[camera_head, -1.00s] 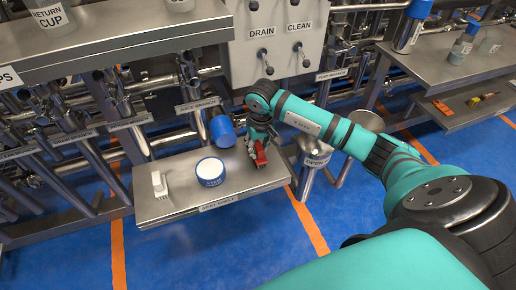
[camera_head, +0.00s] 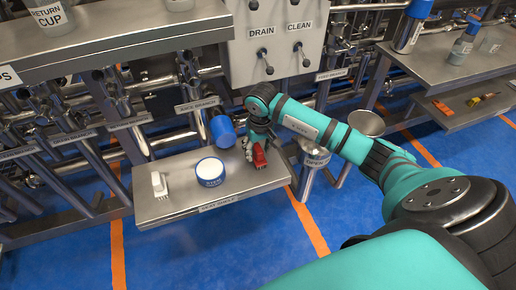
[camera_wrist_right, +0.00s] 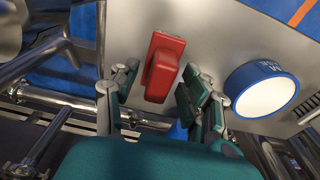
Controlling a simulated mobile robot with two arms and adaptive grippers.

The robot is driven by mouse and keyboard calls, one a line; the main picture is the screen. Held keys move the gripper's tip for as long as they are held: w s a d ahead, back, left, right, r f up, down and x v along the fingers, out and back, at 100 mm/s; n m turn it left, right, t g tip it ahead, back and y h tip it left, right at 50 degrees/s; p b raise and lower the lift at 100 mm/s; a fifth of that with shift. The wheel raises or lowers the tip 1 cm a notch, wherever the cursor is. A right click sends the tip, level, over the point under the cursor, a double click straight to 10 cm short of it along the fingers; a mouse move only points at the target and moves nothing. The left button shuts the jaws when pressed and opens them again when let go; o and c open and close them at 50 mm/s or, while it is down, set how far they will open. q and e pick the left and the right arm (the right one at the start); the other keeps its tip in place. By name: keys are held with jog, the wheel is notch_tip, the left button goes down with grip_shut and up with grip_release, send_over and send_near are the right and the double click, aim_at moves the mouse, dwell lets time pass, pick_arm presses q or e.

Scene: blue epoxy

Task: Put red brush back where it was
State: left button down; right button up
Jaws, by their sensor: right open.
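The red brush (camera_head: 259,156) is on the right part of the small metal shelf (camera_head: 184,205). It also shows in the right wrist view (camera_wrist_right: 163,68), beyond and between my fingers. My right gripper (camera_head: 251,147) is just behind and beside the brush. In the right wrist view the fingers (camera_wrist_right: 156,92) are spread, with a gap on both sides of the brush's near end. My left gripper is in neither view.
A white brush (camera_head: 159,185) stands at the shelf's left, and a round blue-and-white tub (camera_head: 210,171) at its middle. A blue-capped cylinder (camera_head: 222,131) is behind the tub. Pipes run behind the shelf. The shelf's front middle is free.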

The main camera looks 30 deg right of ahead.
aim_at(260, 152)
jog(key=shift+r, duration=0.2)
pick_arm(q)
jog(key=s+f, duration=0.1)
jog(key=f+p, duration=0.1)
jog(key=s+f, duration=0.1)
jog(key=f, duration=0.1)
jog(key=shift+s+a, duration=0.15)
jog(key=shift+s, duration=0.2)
pick_arm(e)
notch_tip(260, 152, up, 12)
jog(key=s, duration=0.1)
jog(key=shift+s+a, duration=0.15)
jog(key=shift+s, duration=0.05)
jog(key=shift+f, duration=0.1)
